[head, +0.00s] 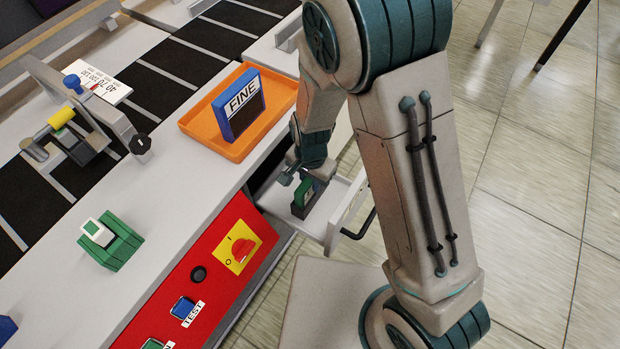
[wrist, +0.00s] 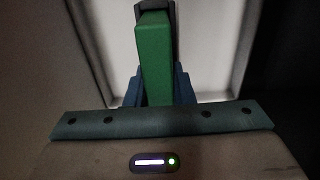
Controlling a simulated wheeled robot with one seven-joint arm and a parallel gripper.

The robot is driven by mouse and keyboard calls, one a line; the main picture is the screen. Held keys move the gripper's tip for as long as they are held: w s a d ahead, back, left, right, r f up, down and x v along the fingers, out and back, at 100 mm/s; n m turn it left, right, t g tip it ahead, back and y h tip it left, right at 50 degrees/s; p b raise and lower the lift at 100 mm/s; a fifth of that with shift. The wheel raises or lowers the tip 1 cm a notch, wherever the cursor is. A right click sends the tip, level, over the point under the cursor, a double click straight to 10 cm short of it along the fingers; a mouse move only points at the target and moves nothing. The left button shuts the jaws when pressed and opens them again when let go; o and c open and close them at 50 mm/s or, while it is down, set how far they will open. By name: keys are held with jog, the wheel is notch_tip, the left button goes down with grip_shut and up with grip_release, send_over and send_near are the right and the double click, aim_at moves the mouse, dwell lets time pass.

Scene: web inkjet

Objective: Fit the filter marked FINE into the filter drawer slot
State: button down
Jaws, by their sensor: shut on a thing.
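The blue filter marked FINE (head: 240,104) stands upright in an orange tray (head: 193,128) on the worktop, apart from my gripper. My gripper (head: 303,183) is down in an open white drawer (head: 340,205) at the machine's front. It is shut on a green filter with a dark part (head: 301,200). In the wrist view the green filter (wrist: 153,60) stands between the fingers, over the pale drawer floor. Any label on the green filter is hidden. I cannot tell whether its base sits in the slot, which is hidden.
The drawer sticks out with a dark handle (head: 362,226). A red panel (head: 205,265) carries a rotary switch (head: 242,250) and a TEST button (head: 183,308). A green block holder (head: 106,240) and a yellow-handled fixture (head: 62,120) stand on the worktop. The tray has free room around the FINE filter.

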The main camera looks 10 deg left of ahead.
jog(key=shift+f, duration=0.2)
jog(key=c, duration=1.2)
grip_release()
jog(key=shift+o, duration=0.2)
notch_tip(320, 180, up, 14)
jog(key=p, duration=0.2)
